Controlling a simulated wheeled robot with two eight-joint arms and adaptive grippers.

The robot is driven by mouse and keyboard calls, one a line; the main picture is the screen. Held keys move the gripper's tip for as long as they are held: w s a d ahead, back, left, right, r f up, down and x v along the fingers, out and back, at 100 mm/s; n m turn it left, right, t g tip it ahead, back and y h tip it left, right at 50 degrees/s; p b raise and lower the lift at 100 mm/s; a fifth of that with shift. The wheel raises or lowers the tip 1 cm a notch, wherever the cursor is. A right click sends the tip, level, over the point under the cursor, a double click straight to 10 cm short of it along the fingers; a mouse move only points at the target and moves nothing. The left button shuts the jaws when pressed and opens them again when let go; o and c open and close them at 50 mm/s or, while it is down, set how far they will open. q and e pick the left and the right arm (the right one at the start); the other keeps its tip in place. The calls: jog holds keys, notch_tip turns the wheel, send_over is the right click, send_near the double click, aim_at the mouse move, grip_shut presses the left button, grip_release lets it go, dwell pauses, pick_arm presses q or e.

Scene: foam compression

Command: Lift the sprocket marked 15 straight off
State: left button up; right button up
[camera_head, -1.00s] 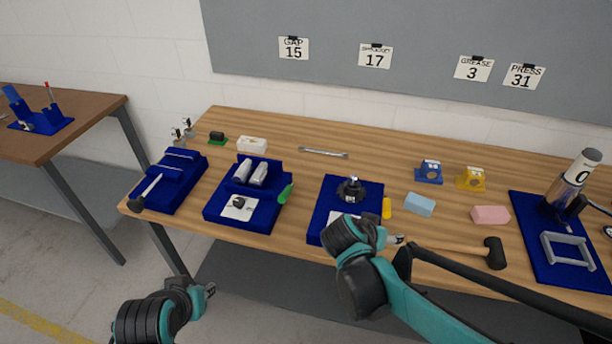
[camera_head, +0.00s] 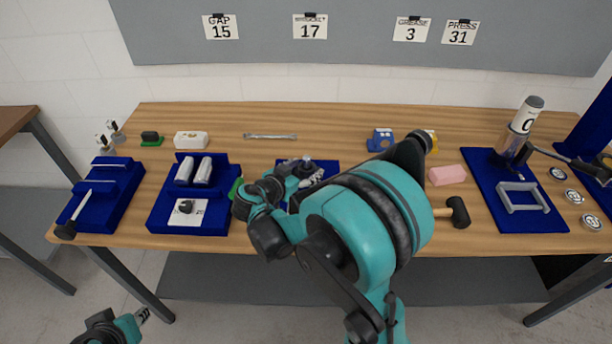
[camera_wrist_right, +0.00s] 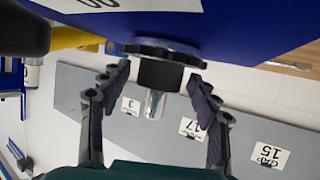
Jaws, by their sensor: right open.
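The sprocket (camera_wrist_right: 165,50) is a dark toothed disc in the right wrist view, on a blue base (camera_wrist_right: 230,25), with a black hub (camera_wrist_right: 160,73) and a silver shaft end (camera_wrist_right: 154,104) standing out. No number on it is legible. My right gripper (camera_wrist_right: 156,84) is open, its fingers on either side of the hub with gaps showing. In the head view my right gripper (camera_head: 308,174) is over the middle blue base (camera_head: 328,166) and hides most of the sprocket. My left gripper (camera_head: 142,315) is low at the left, off the table, too small to judge.
Left of the middle base stands a blue fixture (camera_head: 160,215) with silver cylinders. At right are a pink block (camera_head: 447,175), a mallet (camera_head: 458,212) and a blue mat (camera_head: 485,200) with a frame. A wrench (camera_head: 270,136) lies behind. Wall cards include one reading 17 (camera_head: 310,27).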

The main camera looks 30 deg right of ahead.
jog(key=shift+w+d+f, duration=0.1)
jog(key=shift+d, duration=0.15)
grip_shut()
notch_tip(320, 180, up, 10)
jog(key=p, duration=0.4)
jog(key=shift+p, duration=0.3)
jog(key=shift+r+p, duration=0.7)
jog(key=shift+r, duration=0.4)
